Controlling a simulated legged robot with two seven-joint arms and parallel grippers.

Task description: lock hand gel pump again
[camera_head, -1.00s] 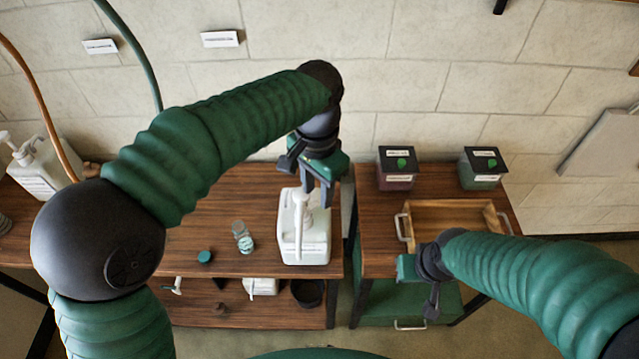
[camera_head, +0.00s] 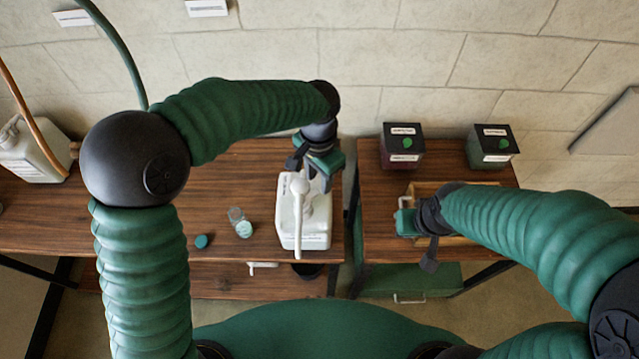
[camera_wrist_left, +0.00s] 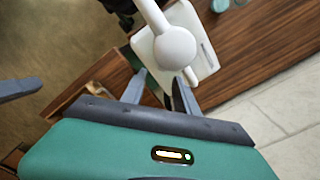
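The hand gel pump bottle (camera_head: 318,233) is a white canister standing near the right front of the left wooden table. Its white pump head (camera_head: 299,187) is on top, with the long nozzle pointing toward me. My left gripper (camera_head: 318,182) is just behind and right of the pump head. In the left wrist view its two fingers (camera_wrist_left: 160,88) are apart, close to the round pump head (camera_wrist_left: 175,48); whether they touch the pump is unclear. My right gripper (camera_head: 408,222) is over the right table, its fingers not clear.
A glass jar (camera_head: 240,224) and a teal cap (camera_head: 202,241) lie left of the bottle. Two dark lidded boxes (camera_head: 402,150) (camera_head: 490,150) stand at the back of the right table, behind a wooden tray (camera_head: 428,188). Another white canister (camera_head: 32,155) stands far left. A gap separates the tables.

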